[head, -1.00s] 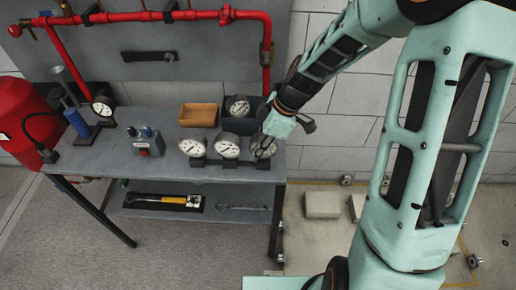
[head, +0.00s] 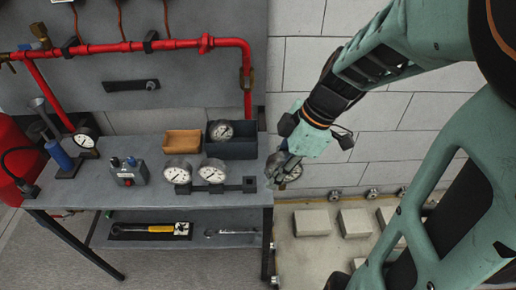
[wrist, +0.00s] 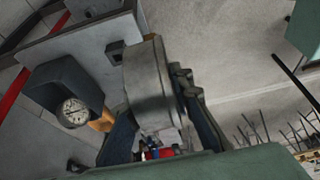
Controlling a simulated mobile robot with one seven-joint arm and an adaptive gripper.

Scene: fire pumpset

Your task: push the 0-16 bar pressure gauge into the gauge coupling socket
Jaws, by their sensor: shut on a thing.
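My gripper (head: 281,168) is shut on a round gauge (head: 292,174) with a metal case, in the air by the bench's right end. In the wrist view the held gauge (wrist: 150,82) shows its grey case side-on between the dark fingers (wrist: 158,118); its dial is turned away. Two similar white-dialled gauges, a left one (head: 178,173) and a right one (head: 213,171), stand on a dark rack (head: 234,187) whose right end is empty. The dial ranges are too small to read. I cannot pick out the coupling socket with certainty.
A dark bin (head: 240,150) with a gauge (head: 221,130) inside and a wooden tray (head: 182,142) stand at the bench's back. A grey box (head: 128,172) and a gauge stand (head: 84,140) are left. A red pipe (head: 150,45) runs above. The bench front is clear.

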